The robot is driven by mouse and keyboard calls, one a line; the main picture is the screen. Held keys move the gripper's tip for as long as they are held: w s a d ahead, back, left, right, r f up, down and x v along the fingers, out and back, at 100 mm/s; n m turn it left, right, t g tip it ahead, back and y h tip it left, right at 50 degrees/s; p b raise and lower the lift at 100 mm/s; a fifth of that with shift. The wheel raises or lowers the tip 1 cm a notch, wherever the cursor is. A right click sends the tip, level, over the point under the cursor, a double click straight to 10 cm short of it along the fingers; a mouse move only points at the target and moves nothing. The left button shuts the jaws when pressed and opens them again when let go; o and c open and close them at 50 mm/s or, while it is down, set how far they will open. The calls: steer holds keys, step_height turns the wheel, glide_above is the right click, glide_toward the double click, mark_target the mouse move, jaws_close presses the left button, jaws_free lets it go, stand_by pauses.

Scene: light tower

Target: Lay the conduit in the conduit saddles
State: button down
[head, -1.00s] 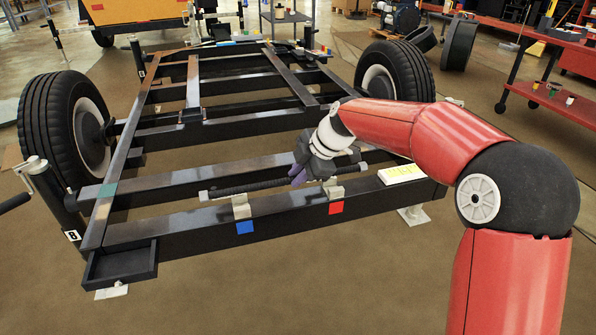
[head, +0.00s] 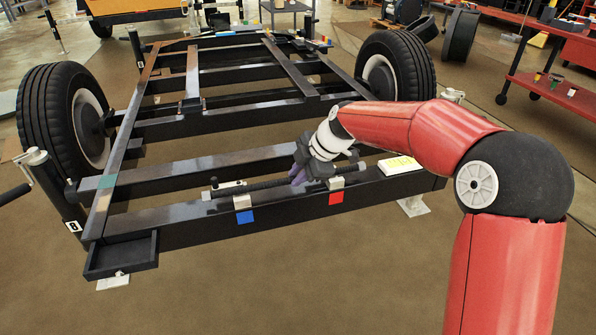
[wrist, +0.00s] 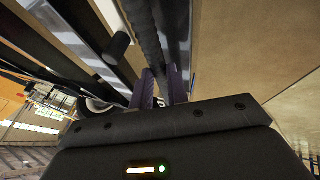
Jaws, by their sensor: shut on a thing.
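The conduit (head: 268,186) is a dark, ribbed rod lying lengthwise along the near black frame beam. My gripper (head: 298,176) has purple fingers shut on it near its middle. The wrist view also shows the conduit (wrist: 146,35) running away from the fingers (wrist: 163,88). Two pale saddles stand on the beam: the left saddle (head: 242,202) above a blue tag (head: 245,216), the right saddle (head: 336,183) above a red tag (head: 336,198). The conduit is close at the saddle tops; I cannot tell if it is seated in either.
The near beam (head: 190,233) belongs to a black trailer frame with wheels on both sides. A white-and-yellow block (head: 399,165) sits on the beam right of the red-tagged saddle. An open black tray (head: 120,258) is at the near left corner. The floor in front is clear.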

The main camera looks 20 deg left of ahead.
steer(key=shift+f, duration=0.65)
steer(key=shift+f, duration=0.15)
steer(key=c, duration=1.3)
jaws_free()
steer(key=p+v, duration=0.1)
steer(key=v, duration=0.7)
